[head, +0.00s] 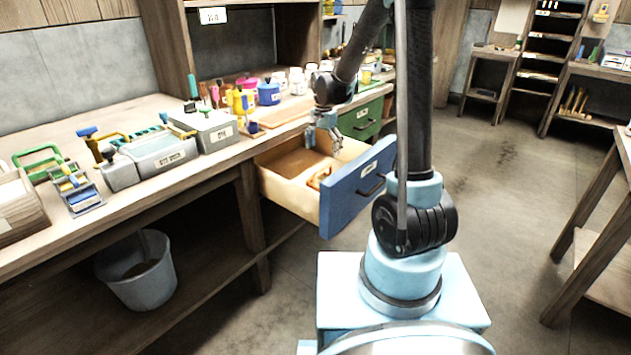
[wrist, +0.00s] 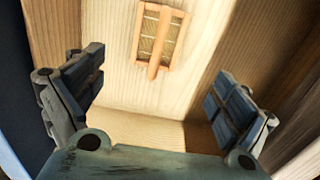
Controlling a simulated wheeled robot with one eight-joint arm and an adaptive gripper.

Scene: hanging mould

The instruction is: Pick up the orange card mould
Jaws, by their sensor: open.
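The orange card mould (wrist: 160,35) is a small framed piece with a short handle. In the wrist view it lies on the wooden floor of the open drawer, at the top middle. In the head view an orange shape in the drawer (head: 319,178) appears to be this mould, partly hidden by the drawer front. My gripper (wrist: 158,95) is open and empty, its two fingers spread left and right. The mould shows beyond and between the fingers, apart from them. In the head view my gripper (head: 324,138) is over the open drawer.
The drawer's blue front (head: 355,190) and wooden side walls stand around the mould. A green drawer (head: 360,118) is beside it. The workbench (head: 120,225) above holds grey boxes, bottles and tools. A grey bucket (head: 140,280) stands below. The floor to the right is clear.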

